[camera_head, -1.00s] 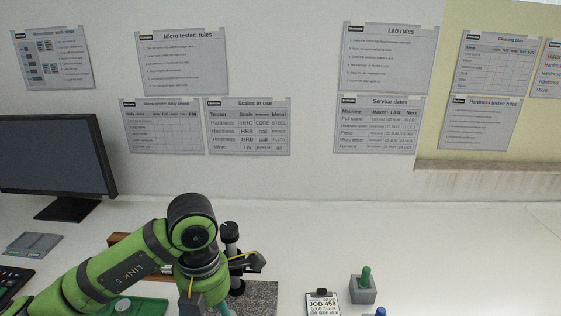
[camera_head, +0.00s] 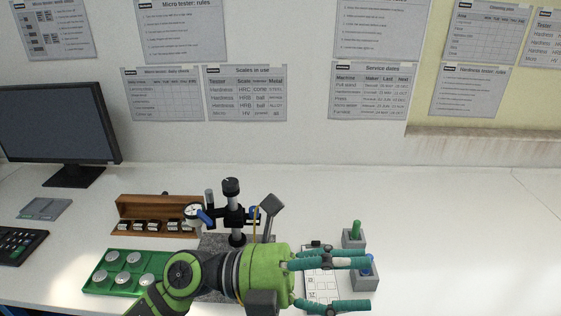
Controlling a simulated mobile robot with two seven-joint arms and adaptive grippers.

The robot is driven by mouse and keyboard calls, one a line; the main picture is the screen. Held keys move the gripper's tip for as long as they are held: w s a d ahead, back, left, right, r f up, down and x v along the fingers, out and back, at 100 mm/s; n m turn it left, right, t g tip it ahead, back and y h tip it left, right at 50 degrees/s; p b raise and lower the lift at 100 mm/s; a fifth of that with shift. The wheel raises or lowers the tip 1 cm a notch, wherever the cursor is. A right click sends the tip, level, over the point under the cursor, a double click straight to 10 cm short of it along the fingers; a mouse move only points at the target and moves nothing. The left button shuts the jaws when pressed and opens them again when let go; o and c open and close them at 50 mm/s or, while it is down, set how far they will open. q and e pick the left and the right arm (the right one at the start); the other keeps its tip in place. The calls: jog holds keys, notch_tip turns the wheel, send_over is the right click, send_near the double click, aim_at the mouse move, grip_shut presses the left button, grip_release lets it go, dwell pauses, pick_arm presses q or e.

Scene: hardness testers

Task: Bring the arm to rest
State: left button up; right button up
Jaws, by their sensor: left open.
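My left arm, green and black, comes in from the bottom left and reaches right across the front of the bench. My left gripper (camera_head: 358,284) has teal fingers that point right and stand apart, with nothing between them. It is open, in front of a clipboard sheet (camera_head: 320,287) and close to the grey blocks at its right, partly covering both. Whether it touches them I cannot tell. My right gripper is not in view.
A dial gauge stand (camera_head: 236,213) on a granite plate stands just behind my arm. A green tray (camera_head: 100,272) of round metal pieces and a wooden rack (camera_head: 136,214) lie left. Grey blocks hold a green peg (camera_head: 355,230) and a blue peg (camera_head: 365,266). The bench's right side is clear.

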pick_arm(q)
jog(key=w+a+r+n+t+h, duration=0.4)
jog(key=w+a+r+n+t, duration=0.15)
jog(key=n+t, duration=0.55)
jog(key=w+a+f+n+t+y, duration=0.4)
jog(key=w+a+n+t+y, duration=0.35)
jog(key=n+t+y, duration=0.55)
jog(key=a+f+n+g+y, duration=0.5)
jog(key=a+f+n+y, duration=0.6)
jog(key=f, duration=0.4)
jog(key=s+a+f+n+g, duration=0.2)
jog(key=s+f+g, duration=0.5)
jog(key=s+f, duration=0.4)
jog(key=s+a+f+n+g, duration=0.2)
jog(key=s+f+g, duration=0.4)
jog(key=s+f, duration=0.5)
notch_tip(320, 180, down, 24)
jog(key=s+f+g, duration=0.1)
jog(key=s, duration=0.2)
jog(key=s+a+f+g, duration=0.1)
jog(key=s+a+f, duration=0.2)
jog(key=s+f, duration=0.8)
jog(key=s, duration=0.3)
jog(key=shift+s+f+g, duration=0.3)
jog(key=shift+s, duration=0.05)
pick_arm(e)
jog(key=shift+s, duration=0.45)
